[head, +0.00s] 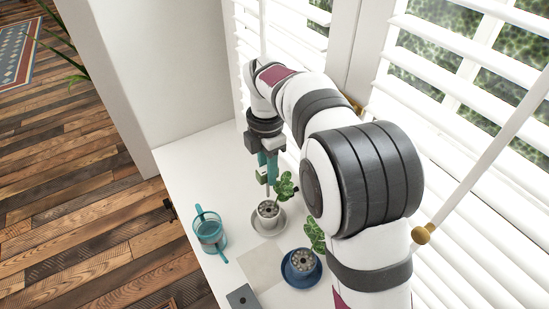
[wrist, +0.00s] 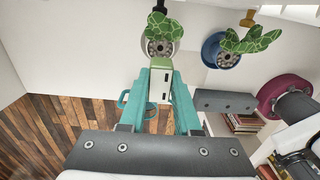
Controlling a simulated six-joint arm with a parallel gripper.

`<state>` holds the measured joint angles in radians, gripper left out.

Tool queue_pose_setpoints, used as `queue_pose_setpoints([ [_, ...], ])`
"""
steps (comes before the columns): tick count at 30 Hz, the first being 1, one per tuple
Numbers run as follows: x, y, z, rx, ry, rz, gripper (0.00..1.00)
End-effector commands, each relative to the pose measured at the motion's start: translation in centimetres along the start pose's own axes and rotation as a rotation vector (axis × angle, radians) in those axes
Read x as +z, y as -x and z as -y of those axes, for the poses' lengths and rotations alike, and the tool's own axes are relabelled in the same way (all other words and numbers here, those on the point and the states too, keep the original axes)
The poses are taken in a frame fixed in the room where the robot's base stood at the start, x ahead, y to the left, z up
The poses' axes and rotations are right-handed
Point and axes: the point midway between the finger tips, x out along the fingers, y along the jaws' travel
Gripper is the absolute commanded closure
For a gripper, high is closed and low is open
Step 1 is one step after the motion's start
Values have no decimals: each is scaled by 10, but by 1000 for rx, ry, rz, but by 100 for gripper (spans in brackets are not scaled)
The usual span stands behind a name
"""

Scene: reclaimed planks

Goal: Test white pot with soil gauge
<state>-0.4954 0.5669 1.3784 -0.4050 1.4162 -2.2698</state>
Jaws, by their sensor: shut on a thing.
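The white pot (head: 268,211) holds a leafy plant and stands on a pale saucer on the white sill; it also shows in the wrist view (wrist: 160,48). My gripper (head: 268,172) is above the pot, its teal fingers shut on the soil gauge (wrist: 162,82), which has a pale green and white body. In the head view a thin probe runs down from the fingers towards the soil of the white pot. I cannot tell whether its tip is in the soil or how deep. In the wrist view the gauge body hides the probe.
A blue pot (head: 303,262) with a plant stands on a blue saucer in front, to the right. A teal-handled glass mug (head: 209,232) is to the left near the sill's edge. A grey box (head: 242,297) lies in front. Window blinds (head: 480,110) rise along the right.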

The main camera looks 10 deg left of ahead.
Motion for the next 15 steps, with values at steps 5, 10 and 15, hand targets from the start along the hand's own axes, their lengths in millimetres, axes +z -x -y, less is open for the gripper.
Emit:
queue_pose_setpoints([
  [5,0,0,0,0,-2,-1,100],
  [10,0,-14,1,-2,-3,-2,100],
  [15,0,-31,1,-1,-4,-2,100],
])
